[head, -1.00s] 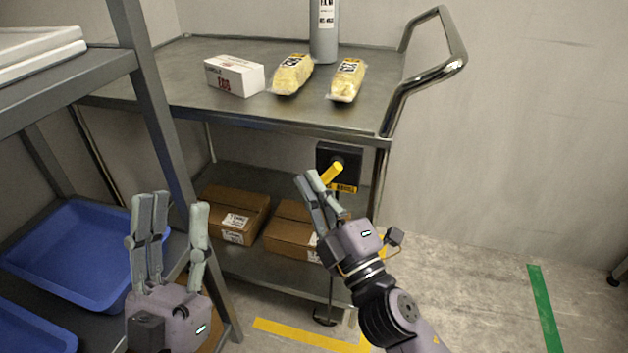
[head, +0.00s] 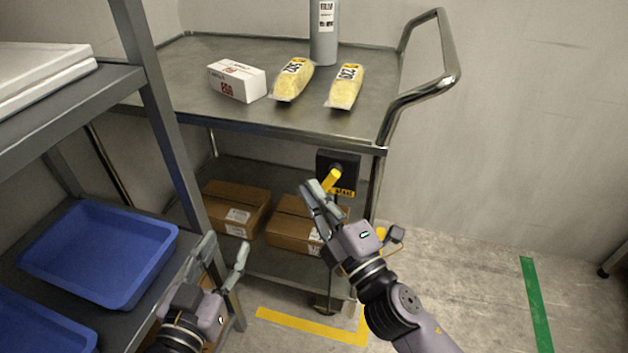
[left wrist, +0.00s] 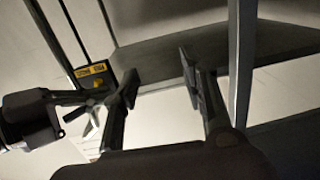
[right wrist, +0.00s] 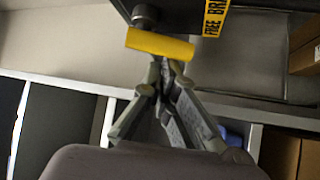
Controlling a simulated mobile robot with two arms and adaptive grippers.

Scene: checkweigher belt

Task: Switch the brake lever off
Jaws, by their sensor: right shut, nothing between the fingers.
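The yellow brake lever (head: 331,180) sits on a black box (head: 348,165) with a yellow label, below the cart's top shelf at the right end. It slants down and left from its pivot in the head view. My right gripper (head: 311,190) is shut and empty, its fingertips close beside the lever's lower end. In the right wrist view the shut fingers (right wrist: 168,70) are just below the lever (right wrist: 160,45); contact is unclear. My left gripper (head: 225,252) is open and empty, low at the left by the rack post. The box also shows in the left wrist view (left wrist: 95,76).
The cart's top shelf (head: 180,85) holds a white box, two yellow packs and a grey cylinder. Cardboard boxes (head: 236,206) lie on its lower shelf. A rack with blue trays (head: 105,250) stands left. Floor at the right is open.

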